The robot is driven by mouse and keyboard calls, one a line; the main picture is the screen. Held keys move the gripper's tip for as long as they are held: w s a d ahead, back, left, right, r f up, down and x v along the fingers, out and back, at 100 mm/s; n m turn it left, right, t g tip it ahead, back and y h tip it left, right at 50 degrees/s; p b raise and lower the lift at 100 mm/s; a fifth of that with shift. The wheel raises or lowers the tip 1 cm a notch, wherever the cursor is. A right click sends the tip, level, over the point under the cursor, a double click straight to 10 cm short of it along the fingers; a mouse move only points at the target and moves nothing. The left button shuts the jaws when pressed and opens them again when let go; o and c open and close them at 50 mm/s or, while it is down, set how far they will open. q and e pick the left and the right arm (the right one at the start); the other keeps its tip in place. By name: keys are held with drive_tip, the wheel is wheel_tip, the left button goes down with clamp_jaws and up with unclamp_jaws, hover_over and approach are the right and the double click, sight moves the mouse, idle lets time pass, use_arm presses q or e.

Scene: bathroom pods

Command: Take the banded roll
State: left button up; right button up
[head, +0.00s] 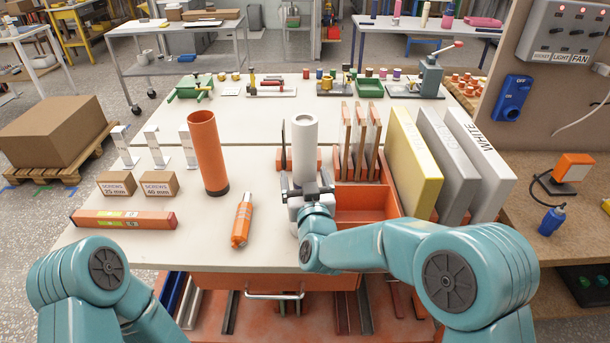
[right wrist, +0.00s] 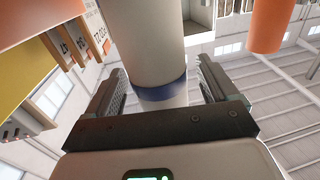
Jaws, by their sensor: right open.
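The banded roll (head: 304,140), a white upright tube with a dark hole at its top, stands on the bench. In the right wrist view the white roll (right wrist: 145,45) has a blue band (right wrist: 163,90) between the fingers. My right gripper (head: 308,186) is at the roll's lower part and hides its foot in the head view. In the right wrist view the gripper (right wrist: 160,85) is open, one finger on each side of the roll, with gaps visible. My left arm shows at the lower left, its gripper out of view.
Framed boards (head: 360,140) and a yellow panel (head: 412,160) stand to the right, by an orange tray (head: 365,203). An orange level (head: 124,219) lies at the left.

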drive_tip(key=shift+w+a, duration=0.15)
drive_tip(key=shift+w, duration=0.85)
drive_tip(key=shift+c, duration=0.4)
drive_tip(key=c, duration=1.1)
drive_tip(key=shift+r, duration=0.1)
